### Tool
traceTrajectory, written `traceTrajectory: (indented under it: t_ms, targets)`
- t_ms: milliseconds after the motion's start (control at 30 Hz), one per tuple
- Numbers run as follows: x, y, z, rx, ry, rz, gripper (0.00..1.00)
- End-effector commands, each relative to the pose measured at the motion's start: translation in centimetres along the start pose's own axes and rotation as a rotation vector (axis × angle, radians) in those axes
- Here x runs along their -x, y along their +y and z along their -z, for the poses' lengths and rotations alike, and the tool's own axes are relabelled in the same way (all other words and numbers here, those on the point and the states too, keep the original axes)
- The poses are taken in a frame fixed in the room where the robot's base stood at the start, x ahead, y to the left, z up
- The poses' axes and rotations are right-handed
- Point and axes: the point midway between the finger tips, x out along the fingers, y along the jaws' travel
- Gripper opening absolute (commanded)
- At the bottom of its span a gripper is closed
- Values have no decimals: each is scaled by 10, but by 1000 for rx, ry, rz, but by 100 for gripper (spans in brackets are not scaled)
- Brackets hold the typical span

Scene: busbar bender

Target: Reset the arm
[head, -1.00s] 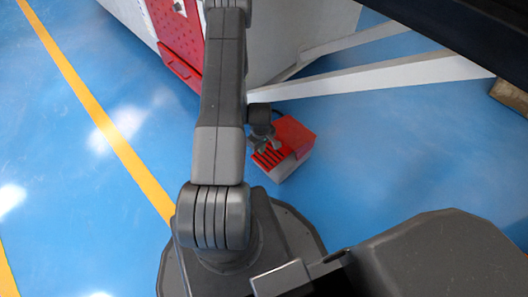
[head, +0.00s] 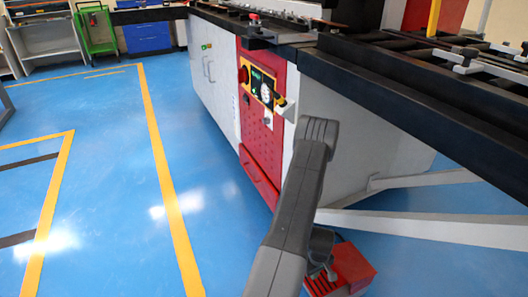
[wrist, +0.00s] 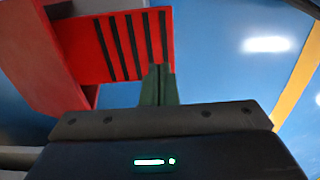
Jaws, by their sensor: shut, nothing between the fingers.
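My gripper (wrist: 158,72) shows in the wrist view with its two dark green fingers together and nothing between them. In the head view, my gripper (head: 322,272) hangs low at the bottom, partly hidden by my own arm link. It is close over a red box with black slots (head: 352,268), which stands on the floor. The same red slotted box (wrist: 120,45) lies just beyond the fingertips in the wrist view. I cannot tell whether the fingers touch it.
A white and red machine cabinet (head: 262,125) with a control panel stands behind my arm. Black machine rails (head: 420,105) run overhead at right, and white support legs (head: 430,225) reach the floor. Blue floor with a yellow line (head: 160,160) is clear at left.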

Motion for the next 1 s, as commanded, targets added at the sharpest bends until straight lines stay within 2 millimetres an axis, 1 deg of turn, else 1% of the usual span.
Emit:
traceTrajectory:
  t_ms: [33,100,200,367,767,867,1000]
  targets:
    - [-13,1,-1,-1,-1,1,0]
    - [-24,4,0,-1,0,0,0]
    - [-36,6,0,0,0,0,0]
    - [-47,8,-1,0,0,0,0]
    - [-49,9,0,0,1,-1,0]
    - [-46,8,1,0,0,0,0]
    - [-37,4,4,-3,-2,3,0]
